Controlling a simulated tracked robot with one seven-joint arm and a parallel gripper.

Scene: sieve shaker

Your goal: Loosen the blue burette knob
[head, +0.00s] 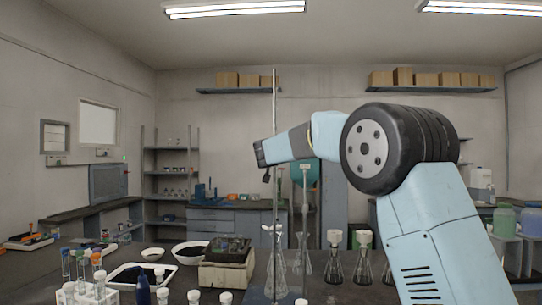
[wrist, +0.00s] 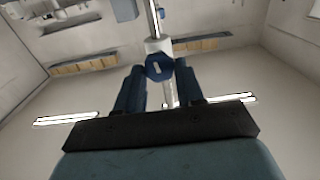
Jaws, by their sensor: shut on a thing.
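My gripper (wrist: 159,74) is shut on the blue burette knob (wrist: 157,66), which shows between its two dark blue fingers in the wrist view. The knob is faceted with a pale mark and sits on a whitish part of the burette (wrist: 155,45). In the head view my gripper (head: 262,158) reaches left to the tall thin upright (head: 274,100) above the bench. The knob is not clear in the head view, where the gripper covers that spot.
Several glass flasks with white tops (head: 334,262) stand on the dark bench to the right below my arm. Air around the gripper is mostly clear.

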